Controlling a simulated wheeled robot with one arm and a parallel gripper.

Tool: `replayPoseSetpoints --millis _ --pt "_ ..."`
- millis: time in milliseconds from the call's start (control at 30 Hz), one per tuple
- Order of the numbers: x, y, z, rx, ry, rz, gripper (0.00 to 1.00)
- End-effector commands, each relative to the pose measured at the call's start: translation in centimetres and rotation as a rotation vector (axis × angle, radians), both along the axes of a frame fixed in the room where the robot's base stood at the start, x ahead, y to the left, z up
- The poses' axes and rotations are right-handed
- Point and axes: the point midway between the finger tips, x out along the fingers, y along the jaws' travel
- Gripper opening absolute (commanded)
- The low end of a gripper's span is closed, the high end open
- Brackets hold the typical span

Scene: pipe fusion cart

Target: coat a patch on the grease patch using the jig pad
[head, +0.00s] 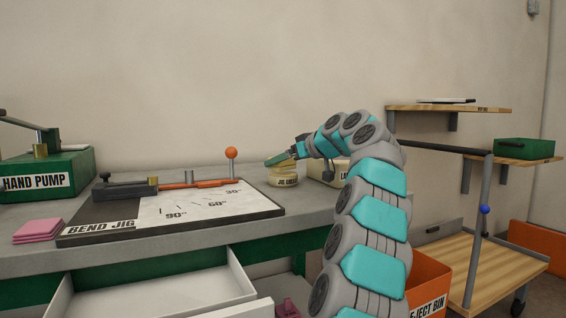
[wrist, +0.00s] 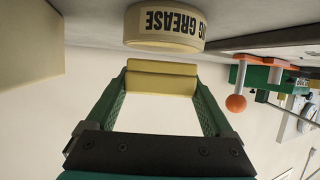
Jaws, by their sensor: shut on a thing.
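My gripper (wrist: 162,95) is shut on a pale yellow block (wrist: 162,78), which spans the gap between its green fingertips. I cannot tell for sure whether this block is the jig pad. In the head view my gripper (head: 280,158) is at the cream grease jar (head: 283,179), over its top. The jar stands on the bench and also shows upside down in the wrist view (wrist: 165,28), apart from the held block. The bend jig (head: 185,212) lies to the left on the bench. I cannot make out a grease patch on it.
Pink pads (head: 38,230) lie stacked left of the jig. A green hand pump (head: 45,172) stands at the far left. The jig's orange-ball lever (head: 231,153) stands up left of my gripper. A labelled box (head: 325,172) is just right of the jar. An open drawer (head: 160,290) is below.

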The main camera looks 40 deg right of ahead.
Motion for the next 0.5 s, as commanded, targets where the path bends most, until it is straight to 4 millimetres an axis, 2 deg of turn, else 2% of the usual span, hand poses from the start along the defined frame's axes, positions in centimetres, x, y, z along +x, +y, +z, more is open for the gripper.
replayPoseSetpoints --millis 33,500 --pt "0.0 0.0 0.8 -0.001 -0.001 0.0 0.32" --pt "0.0 0.0 4.2 -0.001 -0.001 -0.001 0.32"
